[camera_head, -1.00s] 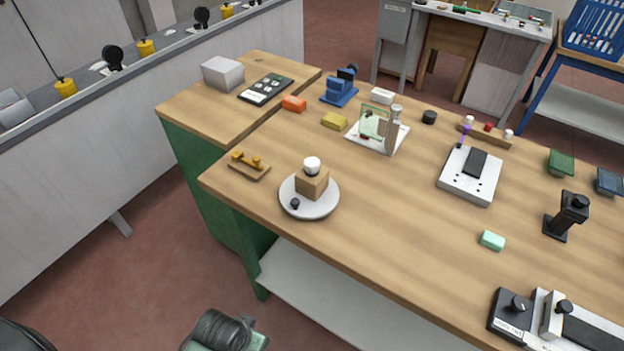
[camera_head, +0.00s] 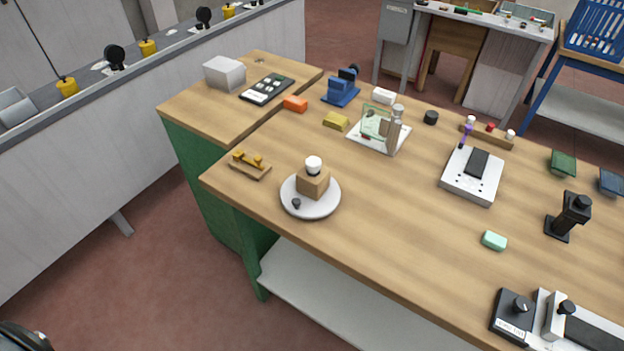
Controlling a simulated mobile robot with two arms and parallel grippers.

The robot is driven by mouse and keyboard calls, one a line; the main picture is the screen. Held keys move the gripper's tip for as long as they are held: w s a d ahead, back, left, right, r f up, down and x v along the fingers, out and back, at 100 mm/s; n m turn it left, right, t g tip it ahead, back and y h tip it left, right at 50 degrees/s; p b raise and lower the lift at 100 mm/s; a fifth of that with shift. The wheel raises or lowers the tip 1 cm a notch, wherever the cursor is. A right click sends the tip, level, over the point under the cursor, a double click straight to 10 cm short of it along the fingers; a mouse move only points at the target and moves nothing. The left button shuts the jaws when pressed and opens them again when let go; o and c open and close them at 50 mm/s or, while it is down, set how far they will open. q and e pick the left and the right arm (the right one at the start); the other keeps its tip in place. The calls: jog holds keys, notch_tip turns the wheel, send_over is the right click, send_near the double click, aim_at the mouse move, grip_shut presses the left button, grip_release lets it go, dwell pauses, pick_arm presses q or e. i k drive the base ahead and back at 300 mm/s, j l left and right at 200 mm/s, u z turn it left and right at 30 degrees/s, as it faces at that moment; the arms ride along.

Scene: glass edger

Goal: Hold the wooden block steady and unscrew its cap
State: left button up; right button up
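The wooden block (camera_head: 313,184) sits upright on a round pale plate (camera_head: 322,208) near the left front edge of the workbench. Its white cap (camera_head: 313,165) is on top of the block, with a dark band just below it. A small black knob (camera_head: 296,203) is on the plate's front left part. Neither of my grippers shows in the head view, so nothing is seen touching the block or cap.
A small wooden piece with yellow pegs (camera_head: 249,164) lies left of the plate. A yellow block (camera_head: 336,121), an orange block (camera_head: 295,104) and a white stand with a glass pane (camera_head: 379,133) are behind. The wood right of the plate (camera_head: 400,215) is clear.

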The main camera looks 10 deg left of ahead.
aim_at(312, 186)
jog(key=k+u, duration=0.25)
jog(key=u, duration=0.15)
jog(key=k+j+u, duration=0.2)
jog(key=u, duration=0.25)
